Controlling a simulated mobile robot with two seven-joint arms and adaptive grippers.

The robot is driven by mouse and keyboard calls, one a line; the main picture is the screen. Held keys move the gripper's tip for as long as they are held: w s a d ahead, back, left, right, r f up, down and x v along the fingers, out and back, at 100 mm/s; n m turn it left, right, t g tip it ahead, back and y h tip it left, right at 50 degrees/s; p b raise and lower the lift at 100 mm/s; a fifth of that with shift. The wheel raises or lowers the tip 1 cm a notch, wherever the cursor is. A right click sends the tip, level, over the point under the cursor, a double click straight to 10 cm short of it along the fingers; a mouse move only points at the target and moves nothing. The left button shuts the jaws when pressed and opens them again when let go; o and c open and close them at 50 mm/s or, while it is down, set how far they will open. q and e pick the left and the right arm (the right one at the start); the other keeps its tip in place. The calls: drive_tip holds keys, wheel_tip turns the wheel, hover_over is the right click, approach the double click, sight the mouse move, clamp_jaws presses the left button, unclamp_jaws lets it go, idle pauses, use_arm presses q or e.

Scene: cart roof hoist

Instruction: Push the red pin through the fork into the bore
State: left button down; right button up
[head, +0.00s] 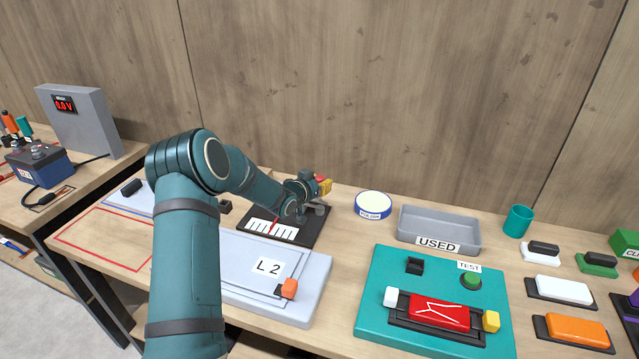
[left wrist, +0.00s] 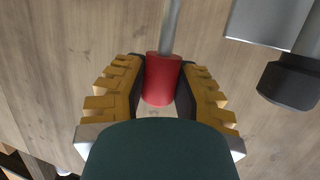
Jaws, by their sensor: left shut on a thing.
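My left gripper (head: 323,185) is shut on the red pin, above the far edge of a black base plate (head: 312,237). In the left wrist view the red head of the pin (left wrist: 162,80) sits between the yellow, black-padded fingers of the left gripper (left wrist: 163,85). A thin grey shank runs from the head out of the top of the picture, so its tip is not seen. In the head view only a bit of red (head: 320,178) shows at the fingers. I cannot make out the fork or the bore; my arm covers part of that place. My right gripper is not in view.
In the left wrist view a grey block (left wrist: 268,18) and a black cylinder (left wrist: 290,82) are at the right, apart from the fingers. A white scale card (head: 272,230) lies on the plate. A blue-rimmed round tin (head: 373,204) and grey USED tray (head: 440,228) stand to the right.

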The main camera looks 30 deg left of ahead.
sight(320, 200)
use_arm(q)
drive_tip(key=shift+b, duration=0.85)
idle(1.2)
drive_tip(key=shift+f+b, duration=2.2)
drive_tip(key=shift+f, duration=0.4)
drive_tip(key=c, duration=0.7)
unclamp_jaws()
drive_tip(key=shift+r, duration=0.1)
wheel_tip(320, 200, up, 10)
drive_tip(key=shift+d+f, duration=0.1)
